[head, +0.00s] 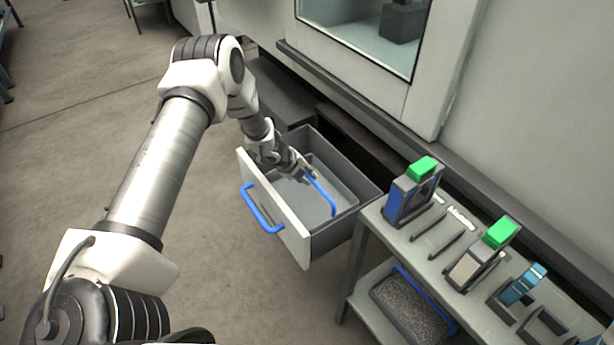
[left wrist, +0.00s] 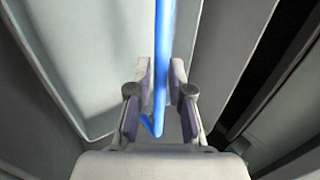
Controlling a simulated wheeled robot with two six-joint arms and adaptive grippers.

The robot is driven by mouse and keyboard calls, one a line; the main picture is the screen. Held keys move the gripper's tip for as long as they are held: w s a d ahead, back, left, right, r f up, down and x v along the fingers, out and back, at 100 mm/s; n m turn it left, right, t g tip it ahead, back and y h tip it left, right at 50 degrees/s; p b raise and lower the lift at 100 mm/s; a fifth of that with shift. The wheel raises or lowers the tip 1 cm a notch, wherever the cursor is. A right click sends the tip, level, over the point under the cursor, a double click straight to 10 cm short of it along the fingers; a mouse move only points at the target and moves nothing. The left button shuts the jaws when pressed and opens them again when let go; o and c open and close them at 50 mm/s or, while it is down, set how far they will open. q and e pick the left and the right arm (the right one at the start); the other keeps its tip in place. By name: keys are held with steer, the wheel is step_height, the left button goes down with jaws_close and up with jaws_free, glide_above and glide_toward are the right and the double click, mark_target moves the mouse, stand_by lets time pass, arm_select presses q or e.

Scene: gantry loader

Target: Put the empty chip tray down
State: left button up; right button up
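The empty chip tray (head: 296,205) is a grey, shallow bin with a blue bar handle (head: 321,194). It sits inside the pulled-out drawer (head: 312,247), and its grey floor shows bare. My left gripper (head: 306,174) reaches down into the drawer at one end of the handle. Whether the tray rests fully on the drawer floor is hard to tell. My right gripper is not in view.
The drawer front has its own blue handle (head: 262,208). A cart (head: 452,225) stands right of the drawer with several holders, some green-topped. Its lower shelf bears a tray full of grey chips (head: 412,308). The machine (head: 500,110) stands behind. Floor is free at left.

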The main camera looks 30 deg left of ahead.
arm_select(q)
steer(key=shift+o, duration=0.3)
steer(key=shift+r, duration=0.1)
steer(key=shift+r, duration=0.25)
steer(key=v, duration=1.1)
steer(key=shift+s+r, duration=0.2)
steer(key=shift+r, duration=0.05)
steer(key=shift+a, duration=0.15)
